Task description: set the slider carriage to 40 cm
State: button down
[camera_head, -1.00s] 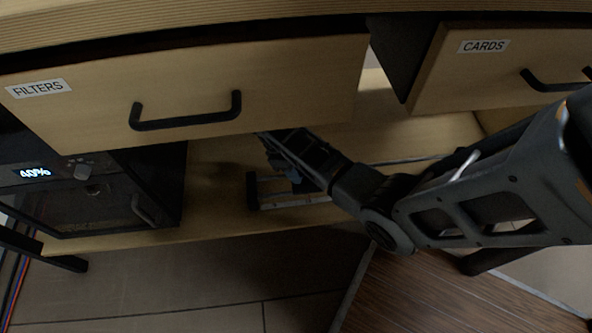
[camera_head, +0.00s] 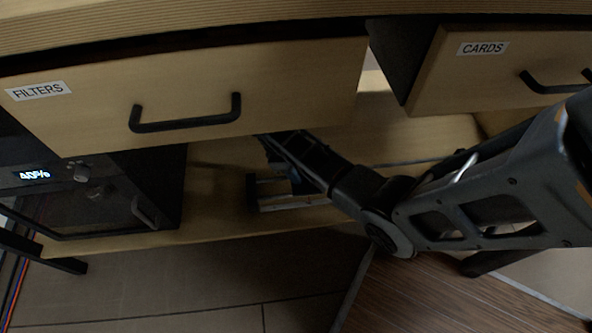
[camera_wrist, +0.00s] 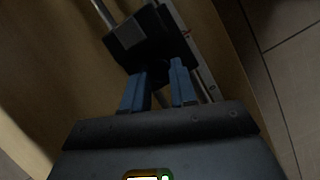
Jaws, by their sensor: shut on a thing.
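The slider rail (camera_head: 300,202) lies on the lower wooden shelf, with a dark end piece at its left end. In the wrist view the rail (camera_wrist: 206,80) shows as light parallel bars with scale-like marks too small to read. The dark slider carriage (camera_wrist: 150,40) sits on the rail there. My gripper (camera_wrist: 160,72) has blue fingers that reach the carriage's near side and are shut on part of it. In the head view my gripper (camera_head: 283,165) is partly hidden under the filters drawer, and the carriage is mostly hidden by my arm.
The FILTERS drawer (camera_head: 200,92) stands open above the shelf (camera_head: 215,215), close over my gripper. The CARDS drawer (camera_head: 500,65) is at the upper right.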

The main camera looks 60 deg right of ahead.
jog(key=shift+s, duration=0.1)
jog(key=shift+s+d+r+p, duration=0.15)
jog(key=shift+s+p, duration=0.05)
jog(key=shift+p, duration=0.2)
jog(key=s+d+p, duration=0.5)
jog(key=s+d, duration=0.4)
jog(key=s, duration=0.2)
jog(key=s+d+p, duration=0.6)
jog(key=s+d, duration=0.3)
jog(key=s, duration=0.3)
jog(key=shift+f, duration=0.2)
jog(key=c, duration=1.2)
grip_release()
jog(key=shift+o, duration=0.2)
